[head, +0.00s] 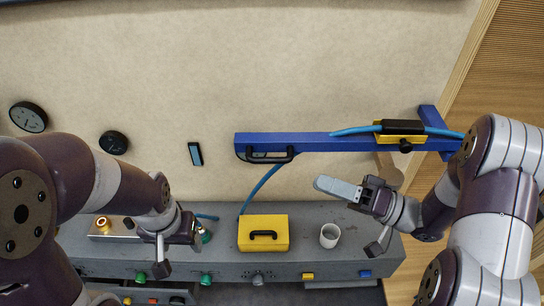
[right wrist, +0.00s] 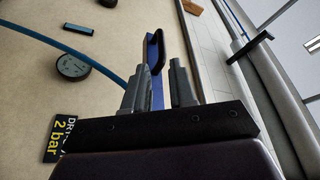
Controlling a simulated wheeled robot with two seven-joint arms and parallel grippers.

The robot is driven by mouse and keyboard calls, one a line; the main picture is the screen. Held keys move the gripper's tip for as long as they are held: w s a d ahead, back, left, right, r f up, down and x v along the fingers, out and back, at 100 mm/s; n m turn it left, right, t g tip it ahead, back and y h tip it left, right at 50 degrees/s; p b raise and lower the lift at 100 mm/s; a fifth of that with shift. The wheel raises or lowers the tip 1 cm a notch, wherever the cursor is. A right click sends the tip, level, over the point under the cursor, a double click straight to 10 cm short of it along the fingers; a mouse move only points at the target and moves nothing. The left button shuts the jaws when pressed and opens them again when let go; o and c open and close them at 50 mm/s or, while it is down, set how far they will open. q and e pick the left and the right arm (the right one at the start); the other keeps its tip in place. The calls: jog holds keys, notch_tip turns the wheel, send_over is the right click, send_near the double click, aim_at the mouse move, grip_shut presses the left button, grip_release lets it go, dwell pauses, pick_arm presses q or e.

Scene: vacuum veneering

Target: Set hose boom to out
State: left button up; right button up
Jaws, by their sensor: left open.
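The hose boom (head: 310,142) is a long blue bar spanning the upper middle of the head view. A black handle (head: 269,155) is under its left end, and a blue hose (head: 262,187) hangs down from there. My right gripper (head: 338,188) points left, below and to the right of the handle, apart from the boom. In the right wrist view its two fingers (right wrist: 157,88) are spread and empty, with the boom's blue bar and dark handle (right wrist: 156,52) showing beyond, between them. My left gripper (head: 190,232) is open over the left part of the grey bench, its fingertips partly hidden.
The grey bench (head: 300,213) carries a yellow box (head: 263,233) with a black handle and a white cup (head: 329,236). Two round gauges (head: 28,117) and a small dark panel (head: 195,154) are on the beige surface. A yellow-and-black clamp (head: 401,131) sits on the boom's right part.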

aim_at(268, 158)
jog(key=p+x, duration=0.1)
jog(key=x, duration=0.2)
jog(key=p+x, duration=0.2)
jog(key=x, duration=0.2)
jog(key=p+x, duration=0.1)
jog(key=x, duration=0.3)
jog(key=shift+w+a+r, duration=0.15)
jog(key=shift+r, duration=0.2)
jog(key=shift+w+a, duration=0.2)
jog(key=shift+a, duration=0.35)
grip_shut()
